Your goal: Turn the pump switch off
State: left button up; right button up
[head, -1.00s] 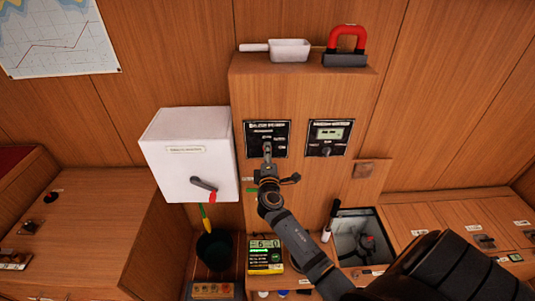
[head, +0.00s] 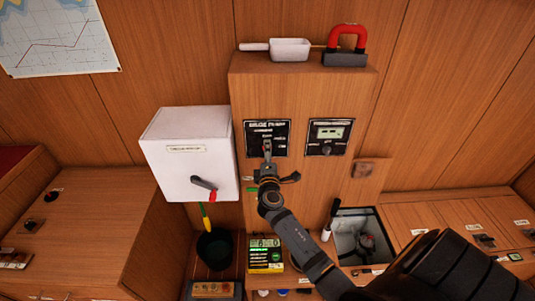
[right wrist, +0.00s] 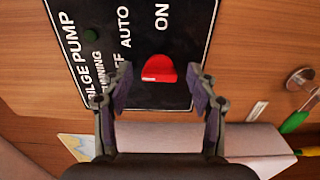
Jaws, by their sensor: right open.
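The bilge pump panel (head: 280,128) is a black plate on the front of the wooden cabinet. In the right wrist view the panel (right wrist: 120,30) appears turned, with OFF, AUTO and ON lettering. Contact cannot be told. My left gripper is out of view.
A second black panel with a small display (head: 330,135) is to the right. A white box with a red-tipped lever (head: 187,150) stands out on the left. A scoop (head: 289,50) and red-handled magnet (head: 345,47) sit on top. An open hatch (head: 345,236) lies below right.

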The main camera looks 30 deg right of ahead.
jog(key=v, duration=1.2)
jog(key=shift+s, duration=0.1)
jog(key=s+a+f+m+g+y, duration=0.1)
jog(key=s+f+g+y, duration=0.15)
jog(key=f, duration=0.85)
jog(key=s+a+f+m+g+y, duration=0.1)
jog(key=s+a+f+g+y, duration=0.15)
jog(key=f, duration=0.85)
jog(key=s+a+f+m+g+y, duration=0.1)
jog(key=s+f, duration=0.2)
jog(key=f, duration=0.8)
jog(key=s+f+m+g+y, duration=0.1)
jog(key=s+f+m+g, duration=0.1)
jog(key=s+f, duration=0.4)
jog(key=s+d+f+m+g+y, duration=0.1)
jog(key=s+f+m+g, duration=0.2)
jog(key=s+f, duration=0.4)
jog(key=s+d+f+m+g, duration=0.1)
jog(key=s+f+m+g, duration=0.2)
jog(key=s, duration=1.5)
notch_tip(320, 180, down, 5)
jog(key=shift+s+r+m+y, duration=0.25)
jog(key=shift+m+y, duration=0.05)
jog(key=shift+y, duration=0.1)
